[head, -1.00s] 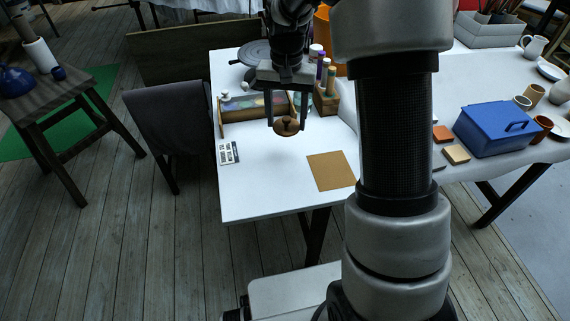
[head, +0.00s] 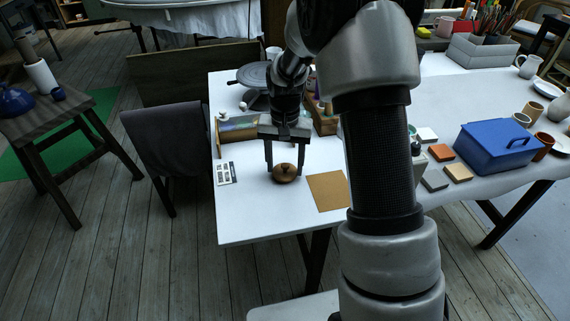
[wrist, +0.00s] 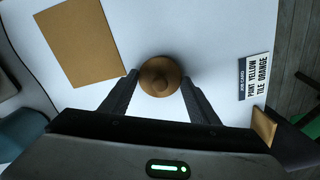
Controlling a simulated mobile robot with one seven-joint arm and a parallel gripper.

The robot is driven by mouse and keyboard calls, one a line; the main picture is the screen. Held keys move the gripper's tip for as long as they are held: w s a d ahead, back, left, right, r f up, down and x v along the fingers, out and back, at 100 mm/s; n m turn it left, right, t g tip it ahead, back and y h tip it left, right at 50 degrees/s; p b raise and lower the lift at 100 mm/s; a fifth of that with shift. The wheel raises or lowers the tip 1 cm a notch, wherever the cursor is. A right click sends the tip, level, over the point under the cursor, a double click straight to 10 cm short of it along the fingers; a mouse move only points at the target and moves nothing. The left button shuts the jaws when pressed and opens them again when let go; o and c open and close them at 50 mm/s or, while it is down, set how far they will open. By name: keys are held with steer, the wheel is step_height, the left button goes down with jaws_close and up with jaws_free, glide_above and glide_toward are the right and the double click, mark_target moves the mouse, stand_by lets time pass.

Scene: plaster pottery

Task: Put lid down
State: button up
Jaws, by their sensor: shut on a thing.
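A round brown lid (head: 285,173) with a knob is at the white table (head: 250,215), between the mat and the small printed card. My gripper (head: 285,172) points down over the table, shut on the lid with one finger on each side. In the wrist view the lid (wrist: 160,76) sits between the two fingertips (wrist: 158,82). The lid is very low, at or near the table top; I cannot tell whether it touches.
A tan square mat (head: 328,191) lies right of the lid. A printed card (head: 225,173) lies to the left. A blue box (head: 497,143) and tiles stand on the right table. The table's front is clear.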

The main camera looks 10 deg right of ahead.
steer(key=shift+f, duration=0.2)
steer(key=o, duration=1)
steer(key=shift+r, duration=0.1)
